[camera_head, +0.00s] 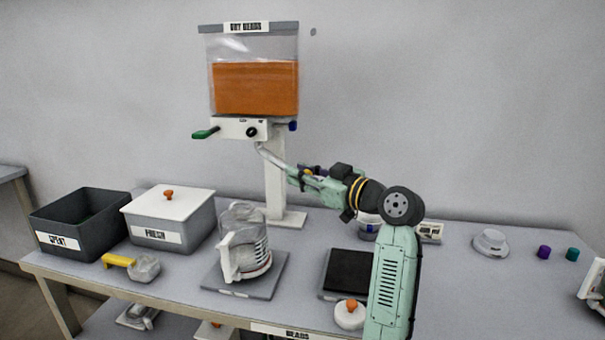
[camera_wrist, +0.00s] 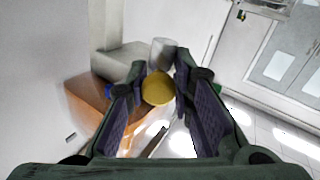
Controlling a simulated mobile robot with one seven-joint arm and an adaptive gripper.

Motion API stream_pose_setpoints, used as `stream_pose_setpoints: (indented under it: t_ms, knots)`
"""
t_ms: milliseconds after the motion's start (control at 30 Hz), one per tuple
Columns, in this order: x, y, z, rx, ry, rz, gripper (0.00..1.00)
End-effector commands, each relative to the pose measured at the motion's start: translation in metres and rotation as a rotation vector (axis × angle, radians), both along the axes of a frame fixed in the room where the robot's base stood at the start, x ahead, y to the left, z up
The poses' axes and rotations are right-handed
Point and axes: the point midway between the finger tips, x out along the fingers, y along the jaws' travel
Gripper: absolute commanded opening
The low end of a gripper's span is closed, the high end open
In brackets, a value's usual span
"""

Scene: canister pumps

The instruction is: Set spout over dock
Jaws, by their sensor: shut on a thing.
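The dispenser's spout (camera_head: 270,155) is a pale tube slanting down to the right from under the hopper (camera_head: 254,85) of orange beads. My gripper (camera_head: 291,171) is shut on its lower end. In the wrist view, both fingers of my gripper (camera_wrist: 157,85) flank the pale spout (camera_wrist: 163,50), with a round yellow end (camera_wrist: 158,89) between them. A clear pitcher (camera_head: 245,248) with a white handle stands on a grey plate (camera_head: 266,287) below. A dark square pad (camera_head: 350,270) lies right of it. I cannot tell which of these is the dock.
A green lever (camera_head: 205,133) sticks out left of the valve block. The dispenser's white post (camera_head: 275,190) stands behind the pitcher. An open SPENT bin (camera_head: 62,238), a lidded FRESH bin (camera_head: 170,215) and a yellow-handled scoop (camera_head: 130,265) are at left. The table's right side is mostly free.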

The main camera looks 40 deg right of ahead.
Motion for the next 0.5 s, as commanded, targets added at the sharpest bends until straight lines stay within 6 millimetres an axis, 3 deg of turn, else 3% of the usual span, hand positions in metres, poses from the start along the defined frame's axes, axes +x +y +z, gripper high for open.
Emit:
stream_pose_setpoints:
  t_ms: [500]
  knots:
    - [-0.0015,0.0035,0.0001,-0.005,-0.004,-0.035,0.00]
